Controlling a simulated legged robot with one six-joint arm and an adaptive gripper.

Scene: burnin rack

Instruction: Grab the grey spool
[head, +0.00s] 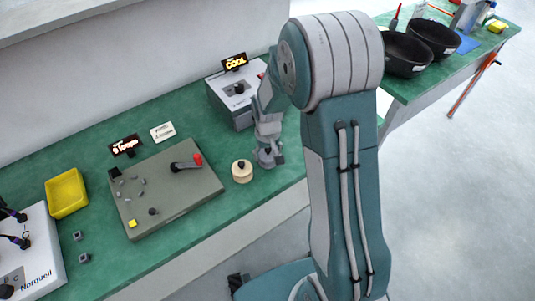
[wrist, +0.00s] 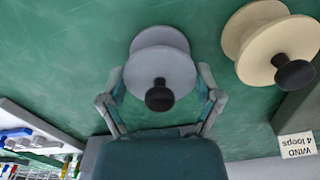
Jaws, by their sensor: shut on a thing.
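The grey spool (wrist: 162,62) with a black knob shows in the wrist view, between the two fingers of my gripper (wrist: 160,98). The fingers are shut on it from both sides. In the head view my gripper (head: 268,156) is low over the green bench, just right of the cream spool (head: 242,171). The grey spool is hard to make out there against the grey fingers. I cannot tell whether it rests on the bench or hangs just above it. The cream spool also shows in the wrist view (wrist: 262,42), up and right of the grey one, apart from it.
A grey box with a "COOL" display (head: 234,62) stands behind my gripper. A yellow tray (head: 67,192) is at the left. Black bowls (head: 405,52) stand on the far right bench.

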